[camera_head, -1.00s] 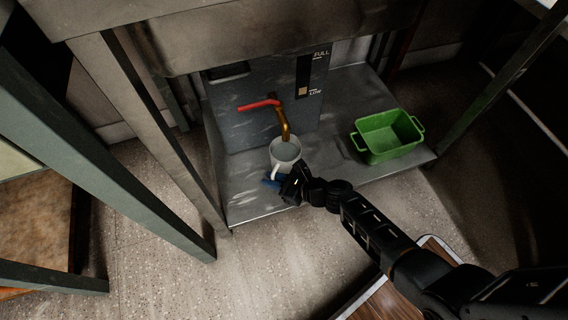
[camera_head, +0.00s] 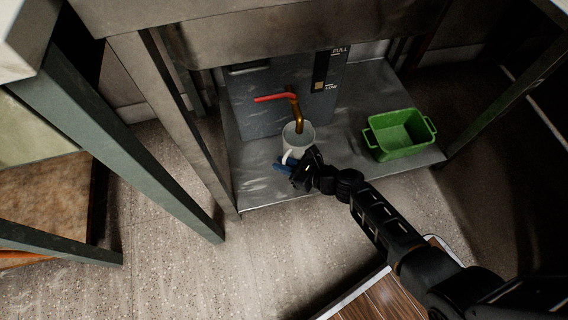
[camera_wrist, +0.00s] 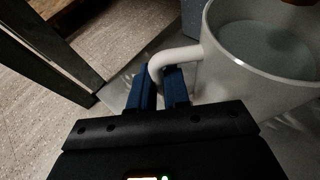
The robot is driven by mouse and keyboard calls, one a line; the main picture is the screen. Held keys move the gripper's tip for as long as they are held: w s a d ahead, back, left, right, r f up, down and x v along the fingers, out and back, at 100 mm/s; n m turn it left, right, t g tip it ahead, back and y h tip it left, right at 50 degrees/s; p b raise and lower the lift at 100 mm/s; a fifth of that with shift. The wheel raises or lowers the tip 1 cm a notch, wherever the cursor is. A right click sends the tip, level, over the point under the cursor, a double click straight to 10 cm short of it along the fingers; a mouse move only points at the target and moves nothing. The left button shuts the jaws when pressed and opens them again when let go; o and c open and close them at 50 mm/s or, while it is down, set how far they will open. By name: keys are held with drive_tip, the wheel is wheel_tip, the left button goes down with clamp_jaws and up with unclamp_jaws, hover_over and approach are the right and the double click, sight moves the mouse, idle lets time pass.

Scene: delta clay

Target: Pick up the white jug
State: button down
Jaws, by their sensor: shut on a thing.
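The white jug (camera_head: 299,141) is upright under the brass spout of a grey dispenser on the low metal shelf. Its handle faces my gripper (camera_head: 284,167), which reaches in from the right front. In the wrist view the jug (camera_wrist: 262,85) fills the upper right, and its inside looks pale grey-blue. The blue fingers of my gripper (camera_wrist: 158,88) are shut on the jug's handle, at its curved outer part. I cannot tell whether the jug's base touches the shelf.
The grey dispenser (camera_head: 262,103) with a red lever (camera_head: 272,98) and brass spout (camera_head: 298,114) stands just behind the jug. A green tub (camera_head: 400,134) is at the right on the metal shelf (camera_head: 340,163). Table legs (camera_head: 130,140) stand at the left.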

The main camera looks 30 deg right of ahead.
drive_tip(key=s+d+p, duration=0.1)
drive_tip(key=s+d, duration=0.3)
drive_tip(key=s, duration=0.4)
drive_tip(key=s+d+p, duration=0.1)
drive_tip(key=s+d, duration=0.3)
drive_tip(key=s, duration=0.4)
drive_tip(key=shift+p, duration=0.4)
drive_tip(key=shift+d, duration=0.1)
